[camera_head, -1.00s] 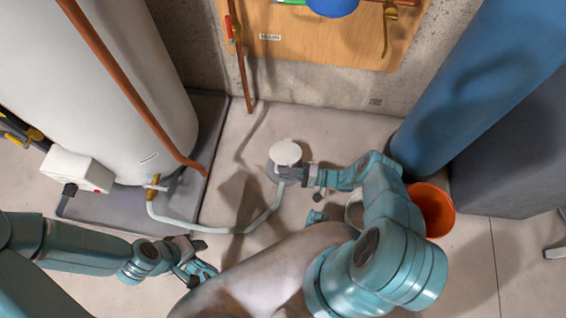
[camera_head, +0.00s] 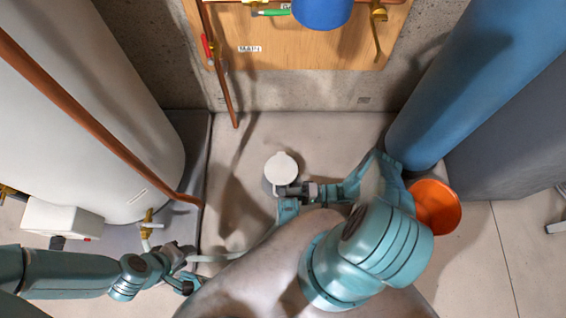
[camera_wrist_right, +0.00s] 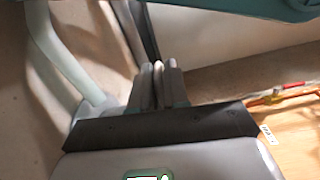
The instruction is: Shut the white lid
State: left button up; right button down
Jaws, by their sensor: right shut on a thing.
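The white lid (camera_head: 281,168) is a small round disc low over the floor, in the middle of the head view. My right gripper (camera_head: 283,190) is at its near edge, with the fingers pointing left. In the right wrist view the fingers (camera_wrist_right: 158,86) are closed with a thin pale piece between them, which seems to be part of the lid. What lies under the lid is hidden. My left gripper (camera_head: 187,268) is low at the left, away from the lid and close to the pale hose (camera_head: 216,257); its jaws are too small to read.
A white tank (camera_head: 80,120) stands at the left with a copper pipe (camera_head: 95,130). A blue cylinder (camera_head: 460,85) and an orange bucket (camera_head: 433,205) are at the right. A wooden panel (camera_head: 240,25) hangs at the back. The floor behind the lid is clear.

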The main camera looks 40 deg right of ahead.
pick_arm(q)
jog(key=shift+w, duration=0.2)
pick_arm(e)
jog(key=shift+f, duration=0.15)
jog(key=c, duration=1.2)
grip_release()
jog(key=shift+s+f, duration=0.1)
pick_arm(q)
jog(key=shift+s, duration=0.2)
pick_arm(e)
jog(key=shift+r, duration=0.2)
